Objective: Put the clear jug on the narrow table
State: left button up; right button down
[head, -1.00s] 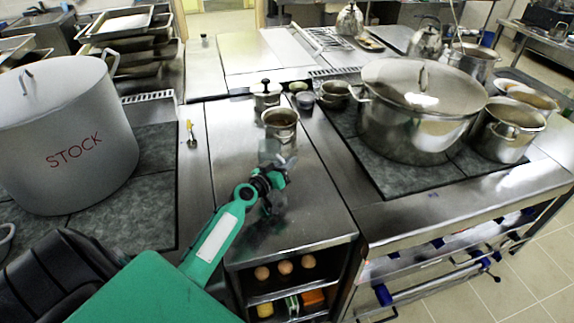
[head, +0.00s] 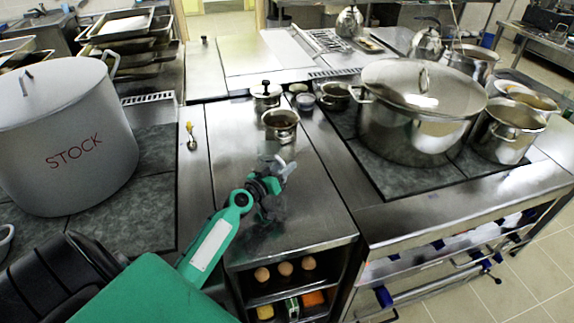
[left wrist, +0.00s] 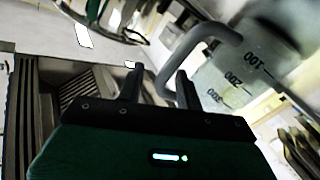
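The clear jug (head: 268,163) shows small and see-through at my left gripper (head: 272,178), over the front half of the narrow steel table (head: 232,150) in the head view. In the left wrist view, the jug (left wrist: 250,75) has printed volume marks, and its grey handle (left wrist: 205,38) passes between the fingers of my left gripper (left wrist: 160,82). The gripper appears shut on the handle; a small gap shows beside one finger. I cannot tell whether the jug's base touches the table. My right gripper is not in view.
A small steel pot (head: 281,125) and a lidded canister (head: 266,95) stand farther back on the narrow table. A grey STOCK pot (head: 70,135) is at left, a large lidded pot (head: 415,120) at right. Eggs (head: 285,268) sit on a shelf below. The table's front is clear.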

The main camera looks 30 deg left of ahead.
pick_arm(q)
jog(key=s+b, duration=0.2)
jog(key=s, duration=0.8)
jog(key=shift+a, duration=0.45)
